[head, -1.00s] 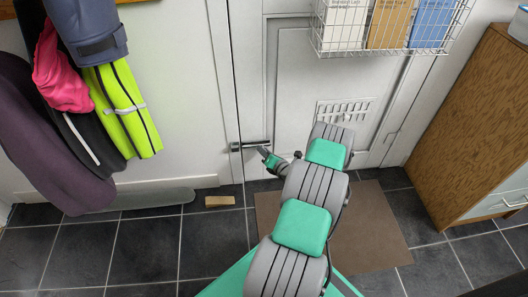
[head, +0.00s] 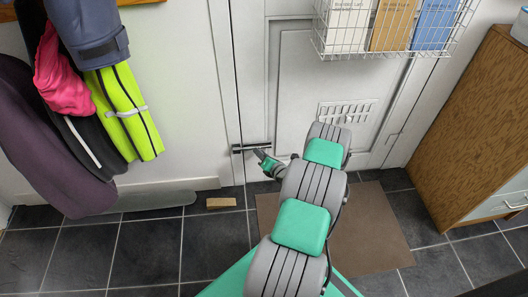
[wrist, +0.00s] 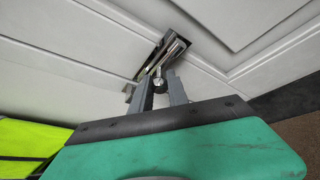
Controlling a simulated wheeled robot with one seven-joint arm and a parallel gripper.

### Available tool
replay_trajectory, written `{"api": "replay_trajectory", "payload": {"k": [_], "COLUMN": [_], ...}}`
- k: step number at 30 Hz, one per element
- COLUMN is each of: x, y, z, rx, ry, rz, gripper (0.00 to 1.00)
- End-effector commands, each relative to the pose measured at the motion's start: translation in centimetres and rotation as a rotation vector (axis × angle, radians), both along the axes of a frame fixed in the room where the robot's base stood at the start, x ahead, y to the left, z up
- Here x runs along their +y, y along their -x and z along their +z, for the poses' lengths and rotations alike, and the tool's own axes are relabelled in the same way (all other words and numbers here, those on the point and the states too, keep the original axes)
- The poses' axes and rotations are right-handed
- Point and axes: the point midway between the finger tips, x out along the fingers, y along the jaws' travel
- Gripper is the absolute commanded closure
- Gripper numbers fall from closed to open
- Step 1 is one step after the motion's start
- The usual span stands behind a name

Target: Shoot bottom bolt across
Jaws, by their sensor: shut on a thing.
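The bottom bolt (head: 252,147) is a metal bar in a dark-backed fitting, low on the white door near its left edge. It also shows in the wrist view (wrist: 175,49), running at a slant over the door face. Its round knob (wrist: 159,83) stands out toward me. My gripper (head: 258,152) is at the bolt, from below and right in the head view. In the wrist view, my two grey fingers (wrist: 160,88) are on either side of the knob, shut on it. The fingers hide part of the bolt's lower-left end; I cannot tell how far the bar reaches there.
A wire basket (head: 390,35) of boxes hangs on the door above a vent (head: 346,112). Coats (head: 85,90) hang at left. A wooden block (head: 220,203) lies on the tiles, a brown mat (head: 370,230) before the door. A wooden cabinet (head: 455,130) stands right.

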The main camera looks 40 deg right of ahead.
Motion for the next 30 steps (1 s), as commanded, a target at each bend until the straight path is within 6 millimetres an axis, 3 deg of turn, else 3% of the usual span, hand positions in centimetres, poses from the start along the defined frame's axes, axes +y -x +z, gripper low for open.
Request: {"api": "replay_trajectory", "payload": {"k": [3,11,12,19,26,30], "x": [1.4,1.8,1.8,1.5,1.3,1.4], "y": [-0.1,-0.2,-0.2,0.0,0.1,1.5], "z": [0.2,0.1,0.1,0.1,0.1,0.6], "rx": [0.0,-0.001,0.0,0.0,0.0,0.002], "ry": [-0.001,0.0,-0.001,-0.001,0.0,-0.002], "rz": [0.003,0.009,0.01,0.003,-0.001,-0.004], "gripper": [1.0,1.0,0.77,0.58,0.58,0.58]}}
